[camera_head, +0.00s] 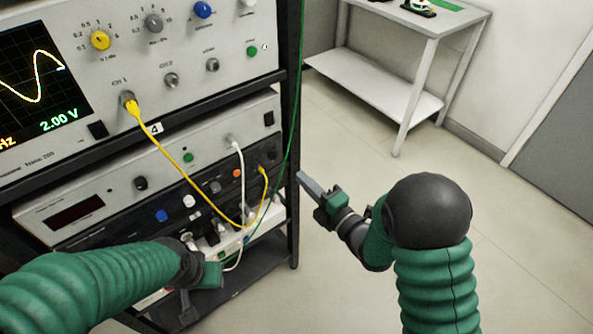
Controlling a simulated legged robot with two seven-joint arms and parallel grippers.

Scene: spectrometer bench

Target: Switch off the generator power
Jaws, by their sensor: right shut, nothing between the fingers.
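A grey unit (110,182) with a dark red display (73,212), a green button and a white cable sits below the oscilloscope in the rack. A black rocker-like switch (269,118) is at its right end. Under it is a dark-panelled unit with a blue button (161,216) and an orange one (236,173). No readable label tells which unit is the generator. My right gripper (310,186) is shut and empty, just right of the rack post. My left gripper (202,285) is low in front of the rack; its fingers are unclear.
The oscilloscope (180,65) shows a yellow wave. A yellow cable (172,163) and white cable (240,170) hang across the lower units. The black rack post (293,120) stands between them and my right gripper. A white table (400,20) stands behind; the floor right is clear.

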